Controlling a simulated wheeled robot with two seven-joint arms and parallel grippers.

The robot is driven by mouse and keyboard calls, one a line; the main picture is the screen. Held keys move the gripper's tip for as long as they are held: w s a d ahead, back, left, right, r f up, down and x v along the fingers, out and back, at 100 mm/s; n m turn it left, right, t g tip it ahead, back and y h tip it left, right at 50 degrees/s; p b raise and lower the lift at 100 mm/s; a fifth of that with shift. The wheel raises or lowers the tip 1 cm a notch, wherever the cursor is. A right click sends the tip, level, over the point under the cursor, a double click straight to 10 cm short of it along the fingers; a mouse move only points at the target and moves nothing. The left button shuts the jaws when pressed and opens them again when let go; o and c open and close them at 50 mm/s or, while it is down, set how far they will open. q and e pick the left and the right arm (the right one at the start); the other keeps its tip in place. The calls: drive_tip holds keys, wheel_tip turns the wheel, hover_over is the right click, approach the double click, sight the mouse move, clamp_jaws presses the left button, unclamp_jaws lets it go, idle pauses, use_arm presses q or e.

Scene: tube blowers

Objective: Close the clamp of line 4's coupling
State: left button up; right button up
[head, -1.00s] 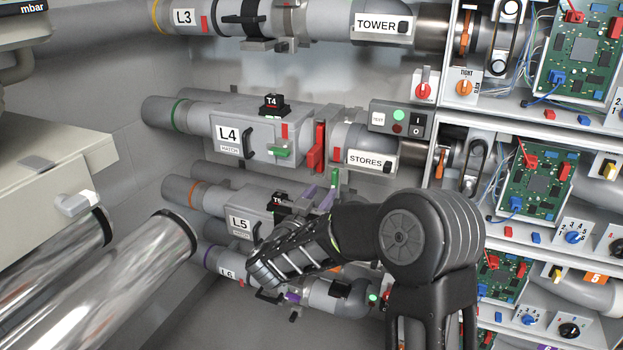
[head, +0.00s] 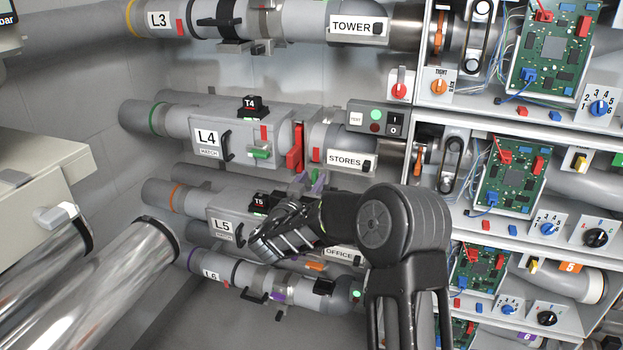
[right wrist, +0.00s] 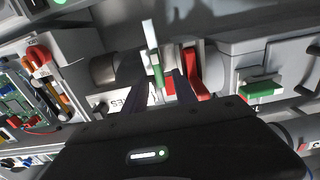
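Line 4's pipe (head: 170,120) carries the L4 hatch box (head: 230,135). To its right, at the coupling, a red clamp lever (head: 295,148) stands out from the pipe, just left of the STORES label (head: 348,160). In the right wrist view the red lever (right wrist: 191,75) lies beyond and right of my fingers. My right gripper (head: 308,184) is below the lever in the head view, over line 5, apart from it. Its fingers look spread in the right wrist view (right wrist: 158,88). A green and white strip (right wrist: 153,58) shows between them; I cannot tell what it belongs to. My left gripper is not in view.
A green hatch handle (head: 259,152) sits left of the red lever. A switch box (head: 376,118) is above the STORES label. Line 5's hatch box (head: 230,218) and line 6's pipe (head: 245,272) lie below. Circuit-board shelves (head: 470,214) stand at right, shiny pipes (head: 110,265) at lower left.

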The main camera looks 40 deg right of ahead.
drive_tip(key=shift+w+d, duration=0.15)
drive_tip(key=shift+d, duration=0.05)
clamp_jaws()
idle(0.3)
idle(1.1)
